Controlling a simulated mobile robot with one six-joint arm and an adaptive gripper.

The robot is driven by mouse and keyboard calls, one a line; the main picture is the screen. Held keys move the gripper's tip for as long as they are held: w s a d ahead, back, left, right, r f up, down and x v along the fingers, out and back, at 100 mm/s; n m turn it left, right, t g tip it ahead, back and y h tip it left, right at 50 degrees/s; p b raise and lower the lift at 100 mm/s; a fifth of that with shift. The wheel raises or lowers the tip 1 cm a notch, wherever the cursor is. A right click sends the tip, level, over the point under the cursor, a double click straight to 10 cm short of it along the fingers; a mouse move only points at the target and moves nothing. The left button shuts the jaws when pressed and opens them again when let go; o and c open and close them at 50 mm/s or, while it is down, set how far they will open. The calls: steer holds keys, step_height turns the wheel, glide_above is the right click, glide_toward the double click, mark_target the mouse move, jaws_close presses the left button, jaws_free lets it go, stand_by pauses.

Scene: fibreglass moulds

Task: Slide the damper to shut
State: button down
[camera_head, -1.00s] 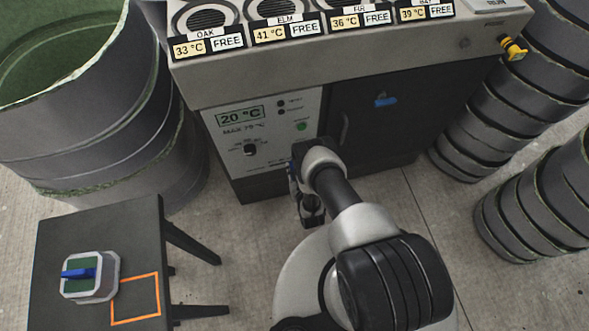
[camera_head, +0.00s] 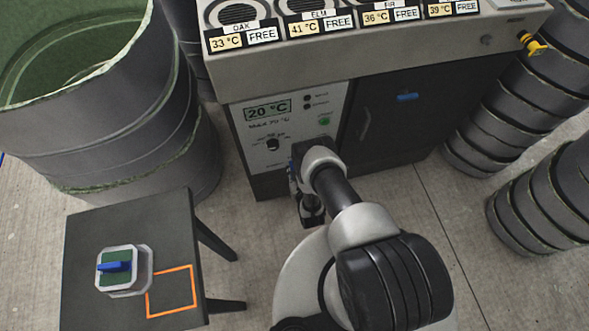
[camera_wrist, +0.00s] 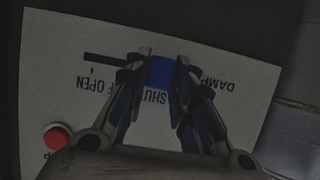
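The damper's blue knob (camera_wrist: 162,72) sits between the two fingertips of my gripper (camera_wrist: 164,66) in the wrist view. The blue fills the gap and the fingers appear closed against its sides. The dark slot (camera_wrist: 105,58) shows to the left of the knob; its other end is hidden behind the fingers. The white damper panel (camera_wrist: 60,105) reads upside down, with the SHUT label just below the knob, partly hidden, and OPEN further left. In the head view my arm hides the knob at the lower edge of the control panel (camera_head: 268,117).
A red button (camera_wrist: 57,137) is on the panel's left in the wrist view. The cabinet has a dark door (camera_head: 400,120). A large drum (camera_head: 120,120) and a small table (camera_head: 85,235) stand left; stacked drums (camera_head: 530,100) stand right.

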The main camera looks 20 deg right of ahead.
steer(key=c, duration=1.4)
jaws_free()
steer(key=shift+a, duration=0.3)
steer(key=shift+o, duration=0.2)
steer(key=shift+d, duration=0.1)
steer(key=shift+s+r, duration=0.1)
steer(key=shift+s, duration=0.3)
steer(key=v, duration=0.6)
steer(key=shift+s+r, duration=0.25)
